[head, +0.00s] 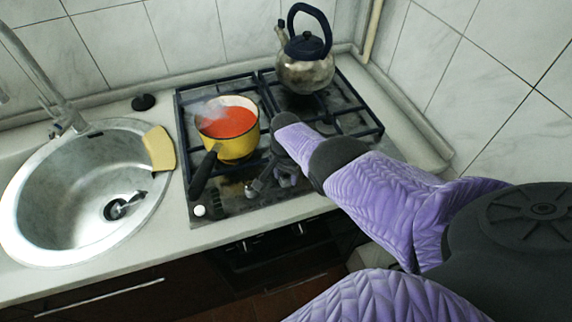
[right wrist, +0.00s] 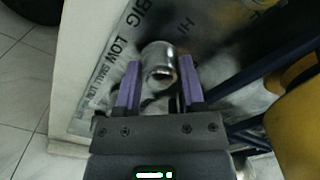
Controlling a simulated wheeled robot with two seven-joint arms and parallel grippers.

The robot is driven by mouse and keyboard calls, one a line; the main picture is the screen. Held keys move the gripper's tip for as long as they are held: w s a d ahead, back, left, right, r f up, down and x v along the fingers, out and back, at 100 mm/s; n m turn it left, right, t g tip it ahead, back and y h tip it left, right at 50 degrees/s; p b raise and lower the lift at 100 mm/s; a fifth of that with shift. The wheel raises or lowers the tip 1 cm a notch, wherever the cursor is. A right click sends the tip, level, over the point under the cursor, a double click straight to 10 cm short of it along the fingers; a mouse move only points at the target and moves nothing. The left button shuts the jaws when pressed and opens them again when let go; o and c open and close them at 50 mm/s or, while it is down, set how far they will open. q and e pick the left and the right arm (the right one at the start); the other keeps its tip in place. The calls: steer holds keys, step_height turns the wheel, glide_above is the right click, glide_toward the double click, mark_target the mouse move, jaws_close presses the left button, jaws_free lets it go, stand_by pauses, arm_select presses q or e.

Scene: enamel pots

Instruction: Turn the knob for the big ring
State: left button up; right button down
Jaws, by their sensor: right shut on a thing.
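A metal knob (right wrist: 158,62) sits on the stove's front panel, between the purple fingers of my right gripper (right wrist: 161,74) in the right wrist view. The gripper is shut on it. The words BIG, LOW, HI and SMALL are printed on the panel around it. In the head view my right gripper (head: 268,184) is over the front of the stove (head: 235,200), right of the yellow pot, and its arm hides part of the panel and the knob. My left gripper is not in view.
A yellow pot (head: 236,147) with red, steaming contents stands on the left burner, its dark handle pointing toward the front. A kettle (head: 306,77) stands at the back right. A sink (head: 60,190) and a yellow sponge-like piece (head: 159,148) are on the left.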

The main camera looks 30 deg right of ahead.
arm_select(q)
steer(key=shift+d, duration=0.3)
arm_select(e)
steer(key=shift+c, duration=0.9)
jaws_free()
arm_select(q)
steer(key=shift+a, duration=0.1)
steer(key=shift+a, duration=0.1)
arm_select(e)
steer(key=shift+r+p, duration=0.3)
step_height(320, 180, up, 9)
steer(key=p, duration=0.8)
steer(key=shift+r, duration=0.25)
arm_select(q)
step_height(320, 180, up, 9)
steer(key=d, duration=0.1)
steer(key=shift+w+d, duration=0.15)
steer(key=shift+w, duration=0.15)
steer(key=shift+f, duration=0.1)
